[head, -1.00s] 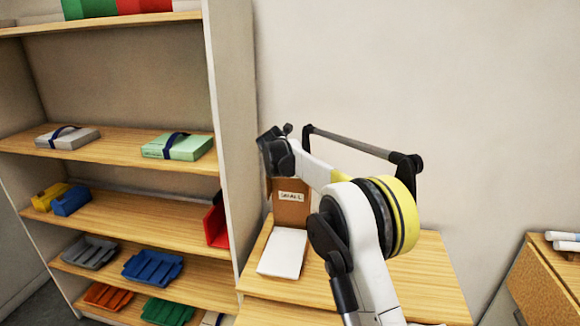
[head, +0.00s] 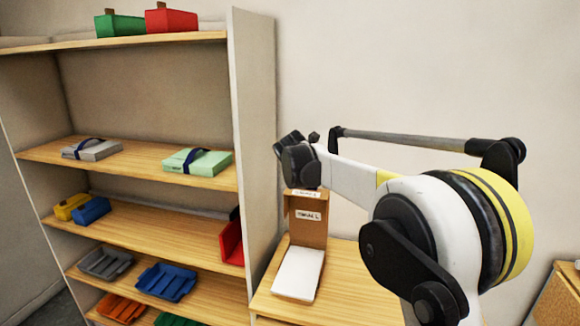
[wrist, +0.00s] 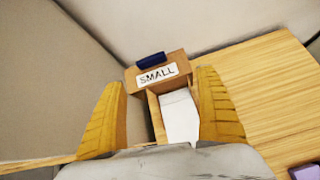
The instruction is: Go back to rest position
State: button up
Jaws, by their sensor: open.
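My arm reaches toward the wall on the right side of the head view, and its dark far end is above the small table. In the wrist view, my gripper (wrist: 161,80) shows two yellow fingers spread wide, with nothing held between them. Beyond them stands a brown box (wrist: 176,60) with a label reading SMALL (wrist: 157,74). The same box (head: 308,232) stands below my arm's end in the head view. A white item (head: 298,273) lies in front of it and also shows in the wrist view (wrist: 180,118).
A tall shelf (head: 135,223) at the left holds colored bins, trays and two strapped packs. Its side panel (head: 256,150) stands close to my arm's end. Bare tabletop (wrist: 265,90) lies right of the box. Another wooden table (head: 560,298) is at the lower right.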

jog(key=s+d+f+m+g+y+b, duration=0.1)
jog(key=s+d+m+b, duration=0.25)
jog(key=s+m, duration=0.6)
jog(key=s+d+f+m+b, duration=0.25)
jog(key=s+d+m, duration=0.25)
jog(key=s, duration=0.9)
jog(key=s+f+m+b, duration=0.2)
jog(key=s+f+m, duration=0.3)
jog(key=s, duration=0.3)
jog(key=s+f+m+g+y+b, duration=0.1)
jog(key=s+f+m+b, duration=0.1)
jog(key=s+f+m, duration=0.3)
jog(key=s+f+m+y+b, duration=0.1)
jog(key=s+f+m, duration=0.5)
jog(key=s, duration=0.7)
jog(key=shift+d+f+g+b, duration=0.3)
jog(key=shift+d+f+b, duration=0.15)
jog(key=shift+f+b, duration=0.3)
